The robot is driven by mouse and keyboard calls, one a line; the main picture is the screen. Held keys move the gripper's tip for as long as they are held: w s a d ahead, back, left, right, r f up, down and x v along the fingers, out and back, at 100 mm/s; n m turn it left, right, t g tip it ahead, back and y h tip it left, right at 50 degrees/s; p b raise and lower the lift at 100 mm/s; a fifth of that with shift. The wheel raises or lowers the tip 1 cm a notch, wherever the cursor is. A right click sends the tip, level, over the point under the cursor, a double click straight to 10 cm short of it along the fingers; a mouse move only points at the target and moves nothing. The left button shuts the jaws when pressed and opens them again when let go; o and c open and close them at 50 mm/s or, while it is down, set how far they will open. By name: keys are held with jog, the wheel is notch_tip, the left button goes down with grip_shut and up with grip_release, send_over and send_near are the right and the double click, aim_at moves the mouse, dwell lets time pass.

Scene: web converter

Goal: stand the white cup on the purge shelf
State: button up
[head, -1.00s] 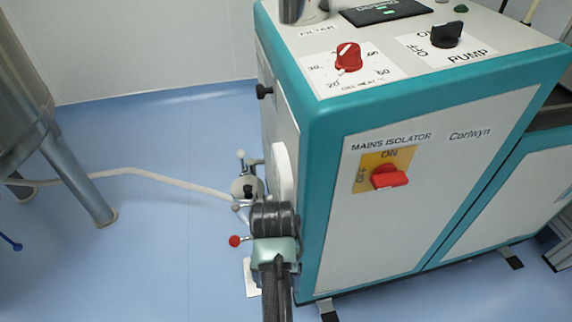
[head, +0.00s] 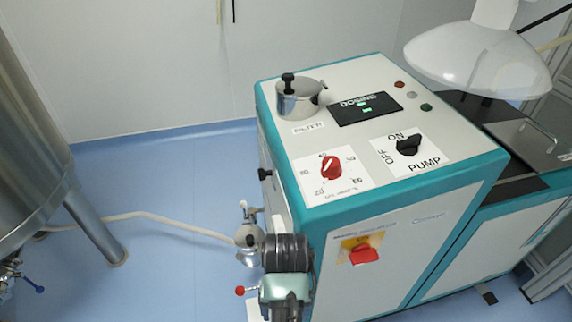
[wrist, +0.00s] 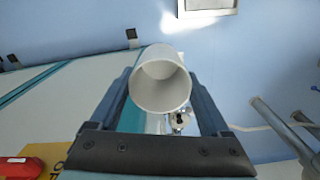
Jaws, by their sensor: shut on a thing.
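The white cup (wrist: 160,82) is in the wrist view, its round open mouth facing the camera. My gripper (wrist: 162,95) is shut on it, with a dark finger along each side of the cup. I cannot pick out the purge shelf for sure. A steel valve fitting (head: 249,237) with small knobs is beside the machine's left side. It also shows just below the cup in the wrist view (wrist: 179,120), partly hidden by it.
The white and teal machine (head: 440,210) carries a filter pot (head: 299,98), dials and a red isolator switch (head: 364,254). A white dome (head: 480,60) hangs at upper right. A steel tank (head: 30,150) stands left, with a pale hose (head: 150,215) across open blue floor.

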jog(key=s+r+p, duration=0.2)
jog(key=r+p, duration=0.7)
jog(key=r, duration=0.1)
jog(key=s+r+p, duration=0.2)
jog(key=r+p, duration=0.7)
jog(key=p, duration=0.1)
jog(key=shift+s+r, duration=0.15)
jog(key=shift+r, duration=0.2)
